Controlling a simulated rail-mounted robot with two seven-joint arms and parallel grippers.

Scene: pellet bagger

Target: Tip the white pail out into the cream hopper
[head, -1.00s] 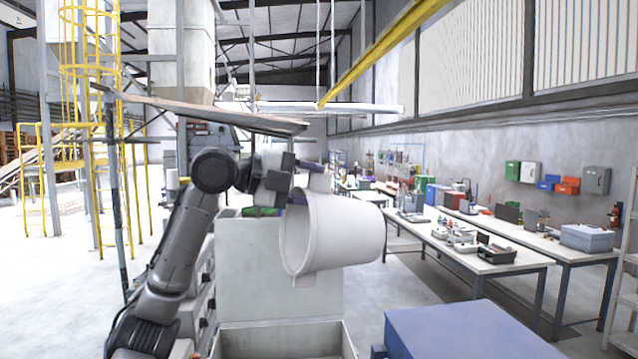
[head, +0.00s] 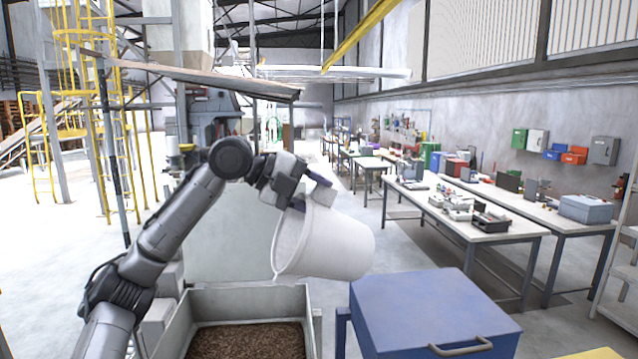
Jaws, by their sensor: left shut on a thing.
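My left gripper (head: 290,190) is shut on the upper rim side of the white pail (head: 330,240). The pail is off any support and lies tilted on its side, its wide end toward the left and its narrower base toward the right. Its inside is hidden from this angle, and no falling pellets show. The cream hopper (head: 248,306) stands below and to the left at the bottom edge of the head view. It is an open box with brown pellets (head: 245,342) inside; its near part is cut off. My right gripper is out of view.
A blue box with a handle (head: 430,315) stands right of the hopper, close below the pail. Long workbenches (head: 470,222) with tools run along the right wall. A yellow ladder cage (head: 75,60) stands at the far left. Open floor lies between.

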